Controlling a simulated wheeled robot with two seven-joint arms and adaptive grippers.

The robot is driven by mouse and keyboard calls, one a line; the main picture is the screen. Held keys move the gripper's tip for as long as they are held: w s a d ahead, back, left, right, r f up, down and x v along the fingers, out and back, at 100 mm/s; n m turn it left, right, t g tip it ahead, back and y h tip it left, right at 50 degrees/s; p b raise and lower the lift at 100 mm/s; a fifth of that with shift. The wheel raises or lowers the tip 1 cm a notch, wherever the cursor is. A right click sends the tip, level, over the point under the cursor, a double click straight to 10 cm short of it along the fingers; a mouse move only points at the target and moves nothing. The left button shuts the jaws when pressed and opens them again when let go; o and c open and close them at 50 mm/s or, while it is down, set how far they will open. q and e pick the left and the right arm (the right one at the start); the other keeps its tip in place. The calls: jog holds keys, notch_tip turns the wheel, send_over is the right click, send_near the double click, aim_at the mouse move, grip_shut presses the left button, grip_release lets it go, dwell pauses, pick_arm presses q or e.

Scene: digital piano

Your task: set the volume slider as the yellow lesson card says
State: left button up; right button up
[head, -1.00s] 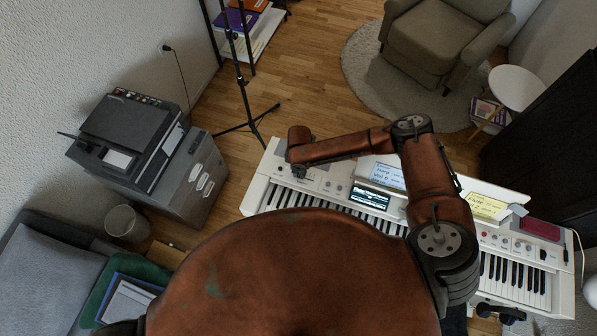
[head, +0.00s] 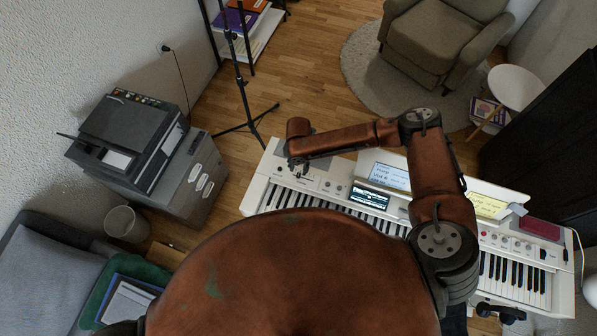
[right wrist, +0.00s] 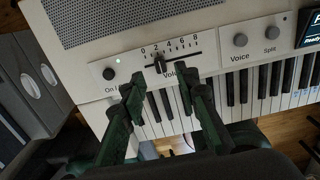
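The volume slider (right wrist: 160,64) is a dark knob on a short track at the top of the white piano (head: 262,188). In the right wrist view it stands near the 2 mark of a printed scale from 0 to 8. My right gripper (right wrist: 163,92) is open and empty, its two dark green fingers pointing at the slider from below, one to each side. I cannot tell whether they touch the panel. The yellow lesson card (head: 487,205) leans on the music rest, partly behind my right arm; its writing is too small to read surely. My left gripper is not in view.
An On/Off knob (right wrist: 109,74) lies left of the slider; Voice (right wrist: 240,40) and Split (right wrist: 271,33) knobs lie right. The keys (head: 300,201) are just below. A blue-white card (head: 389,176) and a screen (head: 369,196) are near my forearm.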

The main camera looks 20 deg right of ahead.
aim_at(299, 175)
notch_tip(299, 175, up, 8)
jog(key=shift+f, duration=0.25)
jog(key=shift+s+f, duration=0.1)
dwell(0.4)
